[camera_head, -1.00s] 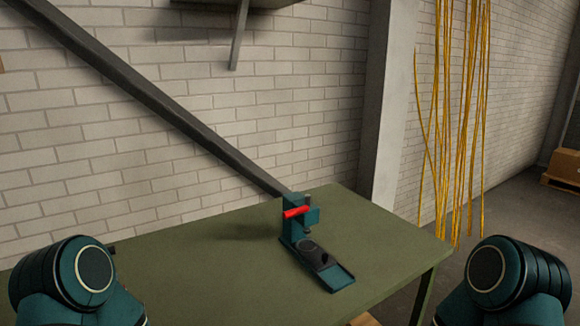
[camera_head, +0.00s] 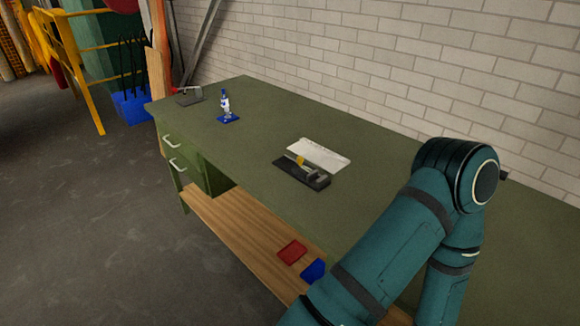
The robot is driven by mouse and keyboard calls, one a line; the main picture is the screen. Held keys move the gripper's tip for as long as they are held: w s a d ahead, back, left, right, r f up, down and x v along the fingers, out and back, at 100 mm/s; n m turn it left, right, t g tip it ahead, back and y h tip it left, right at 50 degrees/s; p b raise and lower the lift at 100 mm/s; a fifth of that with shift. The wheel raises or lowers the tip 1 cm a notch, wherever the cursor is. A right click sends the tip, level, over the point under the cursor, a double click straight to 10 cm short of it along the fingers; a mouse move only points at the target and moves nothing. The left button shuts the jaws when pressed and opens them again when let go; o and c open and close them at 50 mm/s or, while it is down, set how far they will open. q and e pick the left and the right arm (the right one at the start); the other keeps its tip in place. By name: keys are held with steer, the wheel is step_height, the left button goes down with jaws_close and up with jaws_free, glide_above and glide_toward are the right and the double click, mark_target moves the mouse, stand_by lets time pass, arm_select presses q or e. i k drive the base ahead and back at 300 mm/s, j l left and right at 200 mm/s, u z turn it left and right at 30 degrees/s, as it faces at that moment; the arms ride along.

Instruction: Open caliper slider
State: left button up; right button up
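A small grey tool with a yellow part (camera_head: 300,161), perhaps the caliper, lies on a dark base (camera_head: 316,183) near the middle of the green workbench (camera_head: 250,150). A white sheet or panel (camera_head: 322,153) lies right behind it. The tool is too small to tell its slider's position. One of my teal arms (camera_head: 400,235) stands at the right, apart from the tool. Neither gripper shows in this view.
A blue-and-white device (camera_head: 226,109) and a grey device (camera_head: 188,95) stand toward the bench's far left end. Red (camera_head: 292,252) and blue (camera_head: 313,270) items lie on the lower wooden shelf. A brick wall (camera_head: 440,75) is behind; floor at left is open.

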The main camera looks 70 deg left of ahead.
mark_target(303, 170)
steer(key=u, duration=2.2)
steer(key=i+j+z, duration=0.1)
steer(key=z, duration=0.85)
steer(key=j+z, duration=0.35)
steer(key=j, duration=0.15)
steer(key=k+j+z, duration=0.15)
steer(key=j+z, duration=0.2)
steer(key=j, duration=0.1)
